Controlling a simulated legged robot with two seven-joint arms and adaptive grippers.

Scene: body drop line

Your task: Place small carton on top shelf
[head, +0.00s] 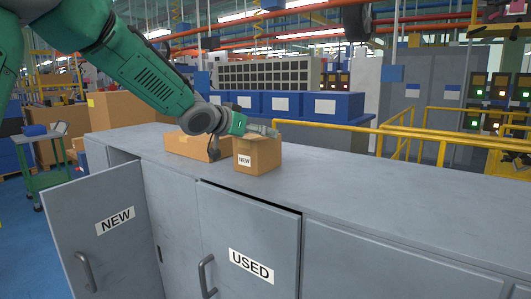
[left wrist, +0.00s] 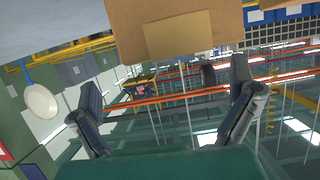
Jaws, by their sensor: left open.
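The small carton (head: 258,155), brown with a NEW label, stands upright on the grey cabinet top (head: 350,175). In the left wrist view, a brown carton (left wrist: 125,25) with a paler patch fills the top middle. My left gripper (head: 245,142) is at the carton's left and upper side, one finger over its top edge and the other at its left. In the left wrist view my gripper (left wrist: 165,75) has its fingers spread, with nothing clasped between them. Whether a finger touches the carton is unclear. My right gripper is out of view. The cabinet's inner shelves are hidden.
The NEW door (head: 90,215) stands wide open at the left. The USED door (head: 245,235) is slightly ajar. A wider brown box (head: 185,146) sits left of the carton. Blue bins (head: 330,105) and a yellow railing (head: 440,140) are behind. The cabinet top is clear to the right.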

